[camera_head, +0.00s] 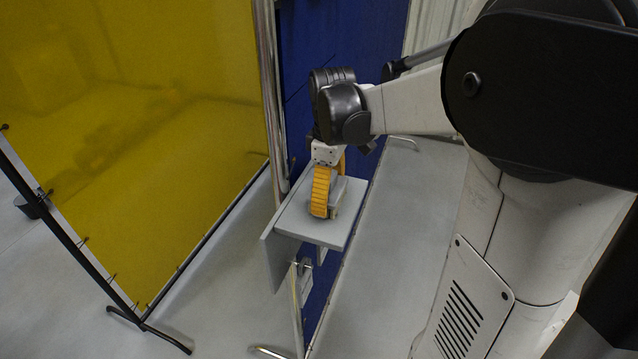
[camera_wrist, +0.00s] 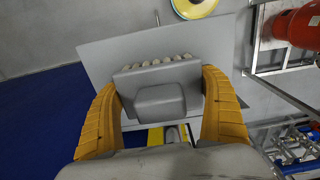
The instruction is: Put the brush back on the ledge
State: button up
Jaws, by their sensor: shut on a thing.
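The brush (camera_wrist: 152,78) is a grey block with a raised grip and a row of pale bristle tufts along its far edge in the wrist view. My gripper (camera_wrist: 160,84) has its yellow fingers closed on the two sides of the brush. In the head view my gripper (camera_head: 328,190) points down over the grey ledge (camera_head: 318,234), and the grey brush (camera_head: 347,194) shows partly behind the yellow finger. The ledge (camera_wrist: 222,44) spreads behind the brush in the wrist view. Whether the brush touches the ledge or hangs just above it, I cannot tell.
A yellow translucent curtain (camera_head: 130,110) on a dark frame stands left of the ledge, with a metal pole (camera_head: 268,90) between. A blue panel (camera_head: 300,50) is behind. The wrist view shows a red cylinder (camera_wrist: 298,26) and a yellow-rimmed disc (camera_wrist: 193,6).

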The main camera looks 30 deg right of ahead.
jog(key=shift+s, duration=0.1)
jog(key=o, duration=1)
notch_tip(320, 180, up, 12)
jog(key=shift+f+b, duration=0.15)
jog(key=shift+b, duration=0.5)
jog(key=shift+s+a, duration=0.15)
jog(key=shift+a, duration=0.2)
jog(key=s+a+f+m+t, duration=0.7)
jog(key=s+a+f, duration=0.2)
jog(key=a, duration=0.4)
jog(key=shift+s+m, duration=0.3)
jog(key=shift+s, duration=0.4)
